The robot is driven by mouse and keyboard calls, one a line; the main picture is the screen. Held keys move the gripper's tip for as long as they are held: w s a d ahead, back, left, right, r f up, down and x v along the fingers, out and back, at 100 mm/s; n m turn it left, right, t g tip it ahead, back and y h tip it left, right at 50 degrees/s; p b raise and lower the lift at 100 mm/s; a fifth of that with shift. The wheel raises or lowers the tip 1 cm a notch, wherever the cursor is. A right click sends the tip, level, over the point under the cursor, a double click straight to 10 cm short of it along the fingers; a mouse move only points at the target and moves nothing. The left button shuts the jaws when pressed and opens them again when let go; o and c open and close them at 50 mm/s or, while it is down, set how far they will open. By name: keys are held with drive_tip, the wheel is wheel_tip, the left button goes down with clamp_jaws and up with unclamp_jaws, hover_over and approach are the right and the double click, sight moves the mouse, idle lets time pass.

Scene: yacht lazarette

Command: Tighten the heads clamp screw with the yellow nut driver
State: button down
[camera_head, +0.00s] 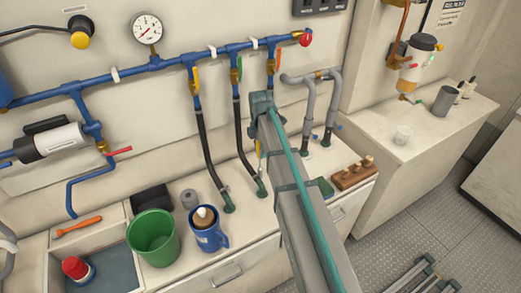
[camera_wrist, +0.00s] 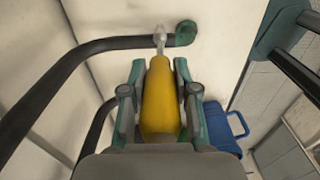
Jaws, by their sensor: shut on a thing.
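My gripper (camera_wrist: 160,75) is shut on the yellow nut driver (camera_wrist: 161,105), its handle between the two fingers. The driver's pale metal shaft points away from the gripper, its tip overlapping a black hose (camera_wrist: 95,48) near the hose's green end fitting (camera_wrist: 187,31). I cannot tell whether the tip touches a clamp screw; no screw is clear. In the head view, a small piece of the yellow driver (camera_head: 258,148) shows beside my arm, which hides most of the gripper. Two black hoses run down to green fittings, one at the left (camera_head: 228,208) and one nearer my arm (camera_head: 262,188).
A blue mug (camera_head: 207,236), a green bucket (camera_head: 153,238) and a grey roll (camera_head: 189,198) stand left of my arm. The mug also shows in the wrist view (camera_wrist: 226,128). A wooden block with pegs (camera_head: 354,174) lies to the right. Blue pipework (camera_head: 130,72) crosses the wall.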

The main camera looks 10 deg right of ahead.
drive_tip(key=m+p, duration=0.1)
drive_tip(key=m, duration=0.5)
drive_tip(key=shift+m, duration=0.3)
drive_tip(key=shift+m+p, duration=0.3)
drive_tip(key=m, duration=0.3)
drive_tip(key=shift+r+p, duration=0.1)
drive_tip(key=shift+p, duration=0.25)
drive_tip(key=m, duration=0.3)
drive_tip(key=shift+m, duration=0.4)
drive_tip(key=shift+w+p, duration=0.1)
drive_tip(key=shift+p, duration=0.2)
